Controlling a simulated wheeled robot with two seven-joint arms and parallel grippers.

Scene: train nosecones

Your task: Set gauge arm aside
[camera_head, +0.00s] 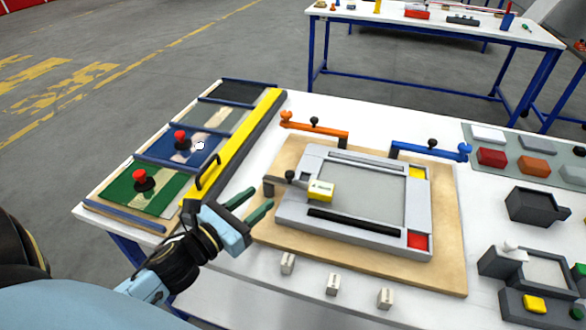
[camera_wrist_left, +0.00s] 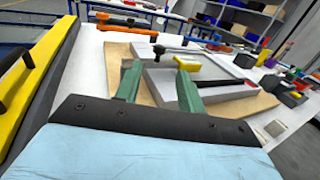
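The gauge arm appears to be the dark grey arm (camera_head: 286,183) with a black knob, ending in a yellow block (camera_head: 320,190). It reaches from the left side of the grey frame fixture (camera_head: 432,205) over its inner panel. The wrist view shows the dark arm (camera_wrist_left: 176,50) and yellow block (camera_wrist_left: 201,67) beyond my fingers. My left gripper (camera_head: 261,200) is open and empty, its green fingers pointing at the arm's pivot end from the left. In the wrist view the fingers (camera_wrist_left: 157,75) stand apart with nothing between them. My right gripper is not in view.
An orange arm (camera_head: 315,130) and a blue arm (camera_head: 428,151) stand at the fixture's far side. A yellow bar with a black handle (camera_head: 233,150) edges the coloured trays on the left. Small white blocks (camera_head: 333,284) stand in front. Dark boxes (camera_head: 535,206) stand right.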

